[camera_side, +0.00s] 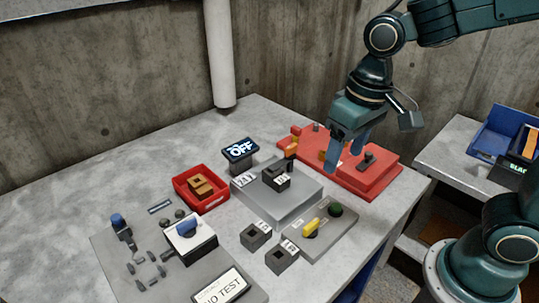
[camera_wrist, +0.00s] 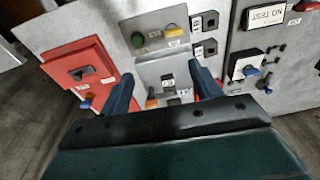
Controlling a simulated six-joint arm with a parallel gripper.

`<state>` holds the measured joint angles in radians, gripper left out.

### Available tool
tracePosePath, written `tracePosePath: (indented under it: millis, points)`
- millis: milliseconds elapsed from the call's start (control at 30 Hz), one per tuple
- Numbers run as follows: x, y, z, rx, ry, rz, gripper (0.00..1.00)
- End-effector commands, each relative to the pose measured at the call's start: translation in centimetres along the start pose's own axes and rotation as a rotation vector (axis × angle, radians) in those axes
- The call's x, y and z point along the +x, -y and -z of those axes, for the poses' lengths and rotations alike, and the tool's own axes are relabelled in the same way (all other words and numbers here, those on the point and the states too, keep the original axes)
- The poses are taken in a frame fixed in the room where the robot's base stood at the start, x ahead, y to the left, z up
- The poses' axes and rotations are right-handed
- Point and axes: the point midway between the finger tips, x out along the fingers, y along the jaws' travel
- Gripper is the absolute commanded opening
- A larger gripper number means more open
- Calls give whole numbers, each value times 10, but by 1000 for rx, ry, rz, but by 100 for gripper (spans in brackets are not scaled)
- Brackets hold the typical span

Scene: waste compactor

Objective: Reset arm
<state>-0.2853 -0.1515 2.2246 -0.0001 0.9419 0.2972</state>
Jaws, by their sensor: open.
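My gripper (camera_side: 347,150) hangs above the table, fingers pointing down, over the area between the red panel (camera_side: 376,178) and the grey raised block (camera_side: 300,199). In the wrist view my gripper (camera_wrist: 165,88) has its two fingers well apart with nothing between them. The grey block with its black switch lies beyond the gap between the fingers there, and the red panel (camera_wrist: 68,62) is at the left. I see no contact between the fingers and any panel, though the depth is hard to judge.
A blue bin (camera_side: 497,131) stands on a side table. A white pipe (camera_side: 219,55) runs down behind.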

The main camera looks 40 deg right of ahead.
Motion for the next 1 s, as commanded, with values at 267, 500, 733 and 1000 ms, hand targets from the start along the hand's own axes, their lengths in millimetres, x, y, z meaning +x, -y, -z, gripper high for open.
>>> tracePosePath:
  millis: [267,500,733,1000]
  points:
    - [-31,-36,-29,-1,-134,13,64]
    - [-47,-60,-57,-8,-248,2,64]
    - [-54,-75,-80,-14,-336,-20,64]
    - [-55,-80,-90,-20,-371,-33,64]
